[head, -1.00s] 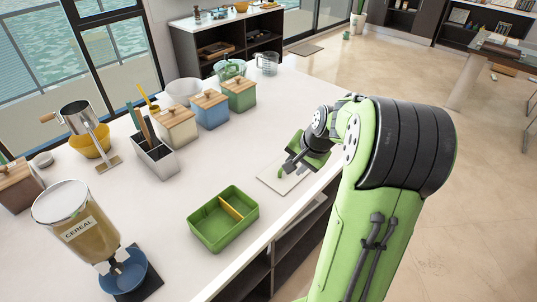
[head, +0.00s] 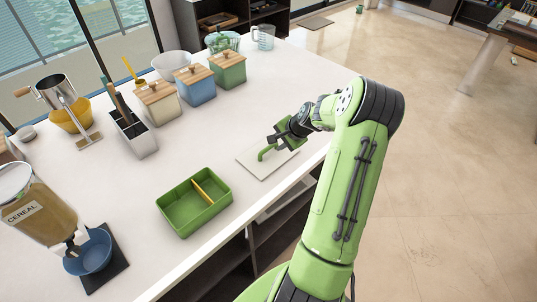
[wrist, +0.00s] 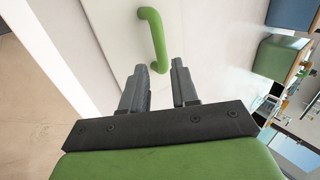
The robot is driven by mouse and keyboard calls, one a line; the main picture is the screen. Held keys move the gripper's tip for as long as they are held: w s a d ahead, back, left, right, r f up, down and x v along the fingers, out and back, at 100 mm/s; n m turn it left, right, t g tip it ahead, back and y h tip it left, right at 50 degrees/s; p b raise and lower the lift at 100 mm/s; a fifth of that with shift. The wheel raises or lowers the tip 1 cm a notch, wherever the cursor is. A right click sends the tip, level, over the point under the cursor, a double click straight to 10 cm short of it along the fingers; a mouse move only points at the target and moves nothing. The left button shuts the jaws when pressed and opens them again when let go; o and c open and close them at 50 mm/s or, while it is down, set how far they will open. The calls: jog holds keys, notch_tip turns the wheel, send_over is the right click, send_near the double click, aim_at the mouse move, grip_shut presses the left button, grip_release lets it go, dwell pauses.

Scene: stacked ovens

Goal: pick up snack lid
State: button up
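The snack lid (head: 257,168) is a flat pale plate with a green curved handle. It lies on the white counter near its right edge. In the wrist view the green handle (wrist: 153,30) reaches down to just ahead of the gap between my fingertips. My gripper (head: 277,143) is beside the handle in the head view. In the wrist view its two dark fingers (wrist: 162,70) are apart with nothing clamped between them. The gripper and arm hide part of the lid's far side in the head view.
A green snack box (head: 180,216) with a yellow divider stands left of the lid. Wooden-lidded canisters (head: 197,88) stand farther back. A cereal dispenser (head: 35,215) and blue bowl (head: 88,252) are at front left. The counter between these is clear.

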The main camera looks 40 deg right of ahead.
aim_at(272, 146)
jog(key=x, duration=0.5)
jog(key=shift+w+d, duration=0.1)
jog(key=shift+w, duration=0.05)
jog(key=shift+c, duration=0.8)
grip_shut()
